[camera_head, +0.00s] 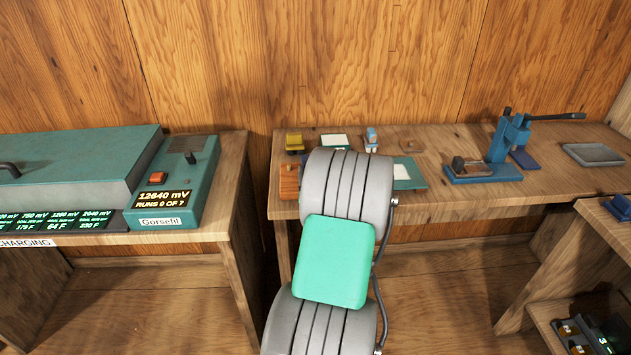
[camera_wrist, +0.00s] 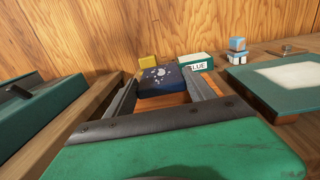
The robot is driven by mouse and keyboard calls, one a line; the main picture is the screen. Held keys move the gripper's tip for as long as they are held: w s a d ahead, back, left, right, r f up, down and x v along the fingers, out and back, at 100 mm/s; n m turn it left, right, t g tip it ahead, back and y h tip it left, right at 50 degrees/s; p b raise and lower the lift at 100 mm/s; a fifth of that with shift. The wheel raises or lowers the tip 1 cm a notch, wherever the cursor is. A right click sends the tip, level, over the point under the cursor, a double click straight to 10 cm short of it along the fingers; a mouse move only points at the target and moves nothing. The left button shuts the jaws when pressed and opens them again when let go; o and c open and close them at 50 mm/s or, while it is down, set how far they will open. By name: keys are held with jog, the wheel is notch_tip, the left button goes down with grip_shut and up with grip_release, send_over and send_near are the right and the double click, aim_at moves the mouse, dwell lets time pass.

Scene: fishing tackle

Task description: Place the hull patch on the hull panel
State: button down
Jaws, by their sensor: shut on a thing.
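The hull patch, seemingly the dark blue speckled piece (camera_wrist: 160,86), is between the fingertips of my gripper (camera_wrist: 166,78) in the wrist view. The gripper is shut on it, above or at an orange wooden piece (camera_wrist: 178,99); I cannot tell whether they touch. The likely hull panel is a green board with a pale centre (camera_wrist: 285,78), to the right of the gripper. The board shows partly in the head view (camera_head: 409,172), lying on the back bench. My arm hides the gripper and patch in the head view.
A white and green labelled block (camera_wrist: 195,62), a yellow block (camera_head: 294,142) and a small blue and white item (camera_head: 371,140) stand near the patch. A blue lever press (camera_head: 508,140) stands right on the bench (camera_head: 460,208). A green charging unit (camera_head: 178,178) occupies the left table.

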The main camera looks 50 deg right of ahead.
jog(key=shift+f, duration=1.4)
jog(key=shift+c, duration=1.6)
grip_release()
jog(key=shift+f+b, duration=0.1)
jog(key=shift+b, duration=0.35)
